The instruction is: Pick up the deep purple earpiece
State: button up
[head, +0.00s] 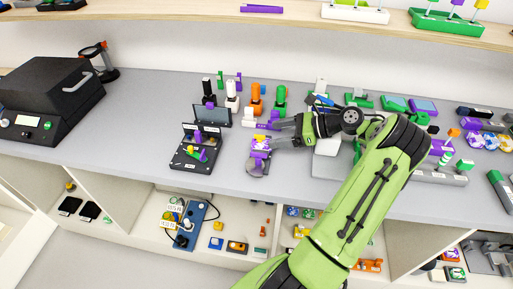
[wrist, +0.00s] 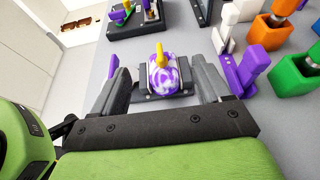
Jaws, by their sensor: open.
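My gripper (head: 273,134) is open, its fingers pointing left over the bench. In the wrist view its fingers (wrist: 163,75) stand on either side of a purple-and-white marbled piece with a yellow tip (wrist: 164,78), with gaps beside it. This marbled piece (head: 260,143) rests on a small dark stand (wrist: 146,92). A plain deep purple L-shaped piece (wrist: 246,72) stands just outside the right finger; it may be the earpiece, but I cannot be sure. Nothing is held.
The open dark case (head: 188,160) sits left of my gripper. Orange (head: 257,106), green (head: 281,107) and white (head: 232,104) holders stand behind it. A black machine (head: 50,92) is at the far left. The bench (head: 135,120) is clear between machine and case.

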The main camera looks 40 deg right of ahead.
aim_at(257, 139)
jog(key=b+x, duration=0.3)
jog(key=x, duration=0.4)
jog(key=shift+w+a+f, duration=0.15)
jog(key=shift+w+f, duration=0.1)
jog(key=shift+f, duration=0.05)
jog(key=shift+r, duration=0.1)
jog(key=c, duration=1.2)
